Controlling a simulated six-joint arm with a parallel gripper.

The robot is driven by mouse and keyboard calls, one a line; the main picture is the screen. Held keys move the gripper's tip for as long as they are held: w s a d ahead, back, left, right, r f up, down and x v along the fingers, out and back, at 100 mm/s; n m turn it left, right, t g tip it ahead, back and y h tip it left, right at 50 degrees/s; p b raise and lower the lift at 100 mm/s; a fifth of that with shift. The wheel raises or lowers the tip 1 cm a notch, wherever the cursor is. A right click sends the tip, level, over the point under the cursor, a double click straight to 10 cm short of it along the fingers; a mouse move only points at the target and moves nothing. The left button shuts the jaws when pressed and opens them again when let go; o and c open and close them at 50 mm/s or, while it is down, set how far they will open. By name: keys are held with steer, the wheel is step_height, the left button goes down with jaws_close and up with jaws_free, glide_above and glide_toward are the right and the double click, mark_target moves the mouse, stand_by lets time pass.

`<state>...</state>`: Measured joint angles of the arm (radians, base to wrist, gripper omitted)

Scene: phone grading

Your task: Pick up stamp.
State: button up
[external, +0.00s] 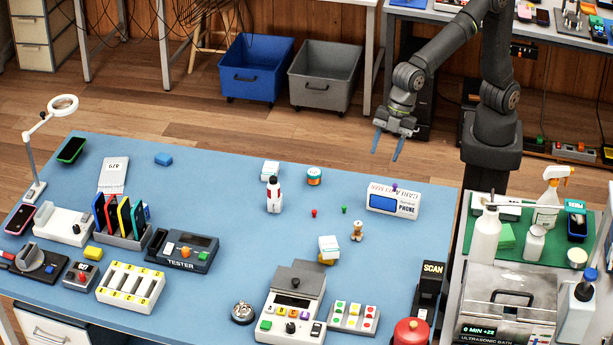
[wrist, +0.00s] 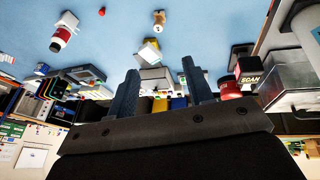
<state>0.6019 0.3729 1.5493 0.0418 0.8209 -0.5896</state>
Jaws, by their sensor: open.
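A small wooden-looking piece with a rounded top, which looks like the stamp (external: 357,231), stands on the blue table in front of the phone box. It also shows near the top of the wrist view (wrist: 159,19), above and beyond my fingertips. My gripper (external: 387,146) is open and empty, raised past the far edge of the table. It is well apart from the stamp. In the wrist view its two dark fingers (wrist: 160,70) are spread with nothing between them.
A white phone box (external: 394,200) stands upright between my gripper and the stamp. A white-and-yellow block (external: 328,247) is left of the stamp. Small red (external: 314,212) and green (external: 344,209) pieces lie behind it. The table around the stamp is mostly clear.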

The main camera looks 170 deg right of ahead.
steer(key=m+g+h, duration=0.1)
steer(key=m, duration=0.9)
glide_toward(358, 223)
steer(key=x, duration=0.6)
steer(key=shift+d+f, duration=0.25)
steer(key=shift+d, duration=0.05)
steer(key=shift+a+x, duration=0.1)
steer(key=shift+x, duration=1.25)
steer(key=shift+a+x, duration=0.15)
steer(key=shift+x, duration=1.15)
steer(key=shift+w, duration=0.1)
jaws_close()
